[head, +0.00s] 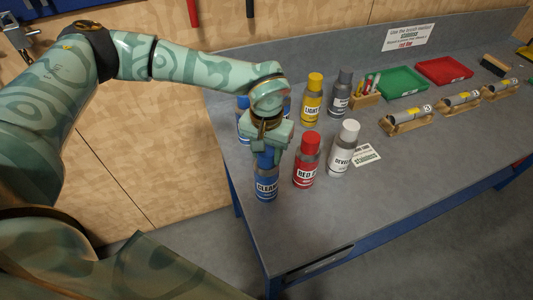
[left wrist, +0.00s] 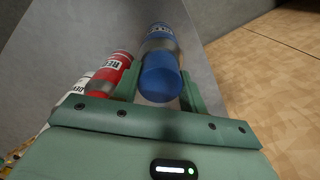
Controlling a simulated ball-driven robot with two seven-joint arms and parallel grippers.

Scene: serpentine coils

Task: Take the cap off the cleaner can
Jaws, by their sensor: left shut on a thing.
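The blue cleaner can (head: 265,185) stands upright near the left edge of the bench. Its blue cap (head: 264,160) sits at its top, partly hidden by my left gripper (head: 266,150). The left gripper comes down from above and is shut on the cap. In the left wrist view the blue cap (left wrist: 160,80) lies between the two fingers (left wrist: 158,92), with the grey shoulder and label of the can (left wrist: 163,40) beyond it. No gap between cap and can is clear. My right gripper is not in view.
A red can (head: 306,165) and a white can (head: 343,150) stand close to the right. A blue can (head: 243,122), a yellow can (head: 312,103) and a grey can (head: 340,95) stand behind. Green (head: 402,82) and red (head: 444,71) trays lie farther back. The front bench is clear.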

